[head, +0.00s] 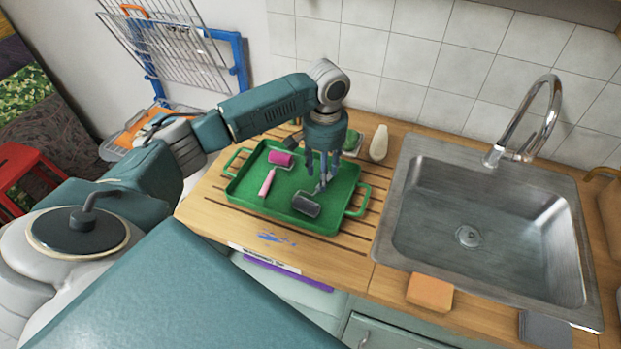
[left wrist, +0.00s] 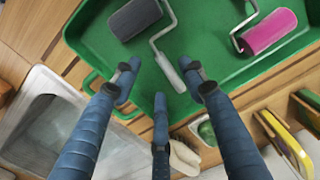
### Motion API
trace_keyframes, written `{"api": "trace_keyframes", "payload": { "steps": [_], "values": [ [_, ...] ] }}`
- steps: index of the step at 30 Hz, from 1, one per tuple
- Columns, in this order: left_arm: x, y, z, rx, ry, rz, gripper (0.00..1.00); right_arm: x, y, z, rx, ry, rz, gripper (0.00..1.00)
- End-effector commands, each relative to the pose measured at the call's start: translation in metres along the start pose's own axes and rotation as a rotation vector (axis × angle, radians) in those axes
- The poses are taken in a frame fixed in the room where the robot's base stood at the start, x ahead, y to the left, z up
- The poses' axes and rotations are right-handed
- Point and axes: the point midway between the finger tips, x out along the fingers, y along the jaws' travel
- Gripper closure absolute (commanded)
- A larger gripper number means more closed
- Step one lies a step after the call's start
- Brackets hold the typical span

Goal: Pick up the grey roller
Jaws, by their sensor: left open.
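The grey roller (head: 306,205) lies in a green tray (head: 235,187) on the wooden counter. In the left wrist view the dark roller head (left wrist: 134,18) is at the top, with a bent wire frame and a light grey handle (left wrist: 170,73) pointing down toward the fingers. My left gripper (head: 322,178) is over the tray, pointing down near that handle. Its fingers (left wrist: 161,85) are open, one on each side of the handle's end and a third below it. I cannot tell whether they touch it. My right gripper is not in view.
A pink roller (head: 281,158) lies in the same tray, left of the grey one. A steel sink (head: 400,215) with a tall faucet (head: 543,120) is to the right. A pale bottle (head: 379,143) stands behind the tray. An orange sponge (head: 430,292) sits at the counter's front.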

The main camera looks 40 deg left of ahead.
Motion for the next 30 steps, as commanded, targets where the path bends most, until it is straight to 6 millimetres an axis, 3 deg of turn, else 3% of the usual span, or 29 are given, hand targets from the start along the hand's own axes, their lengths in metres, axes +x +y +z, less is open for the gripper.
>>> {"api": "trace_keyframes", "payload": {
  "steps": [6, 10, 18, 20, 25, 30],
  "values": [
    [0.027, -0.002, 0.003, 0.0, -0.006, -0.002, 0.57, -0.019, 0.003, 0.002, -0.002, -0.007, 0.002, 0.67],
    [0.045, -0.001, 0.001, 0.0, -0.002, -0.001, 0.57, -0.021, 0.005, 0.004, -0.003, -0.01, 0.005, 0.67],
    [0.051, -0.001, 0.001, 0.002, 0.0, 0.0, 0.57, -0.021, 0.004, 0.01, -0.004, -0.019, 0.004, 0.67],
    [0.051, -0.001, 0.001, 0.002, 0.0, -0.001, 0.65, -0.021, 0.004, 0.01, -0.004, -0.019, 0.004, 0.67],
    [0.051, -0.002, 0.001, 0.001, 0.0, -0.001, 0.99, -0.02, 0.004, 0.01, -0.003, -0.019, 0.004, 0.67],
    [0.05, -0.002, 0.001, 0.001, 0.0, -0.001, 1.0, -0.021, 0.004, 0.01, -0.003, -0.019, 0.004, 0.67]
  ]
}}
